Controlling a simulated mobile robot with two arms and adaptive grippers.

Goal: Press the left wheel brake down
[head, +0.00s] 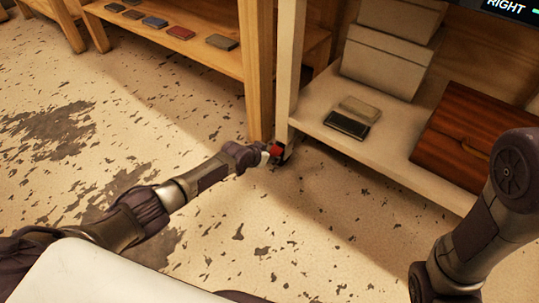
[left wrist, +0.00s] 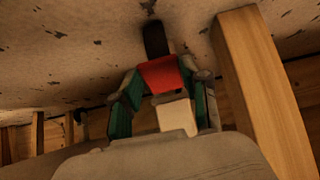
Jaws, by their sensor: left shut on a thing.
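The left wheel brake (head: 277,149) is a small red piece low at the foot of the white shelf's front post. It shows larger in the left wrist view (left wrist: 165,72), with a dark wheel (left wrist: 155,38) beyond it. My left gripper (head: 267,154) reaches the brake from the left, close to the floor. In the left wrist view its green-padded fingers (left wrist: 164,97) stand on both sides of the brake and a pale block (left wrist: 177,117), shut on the brake. The wheel is mostly hidden in the head view. My right gripper is out of view.
The white shelf (head: 400,161) carries pale boxes (head: 385,60), a dark flat item (head: 346,125) and a brown wooden case (head: 455,135). A wooden post (head: 258,70) stands close beside my left gripper. The worn floor (head: 80,90) is open to the left.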

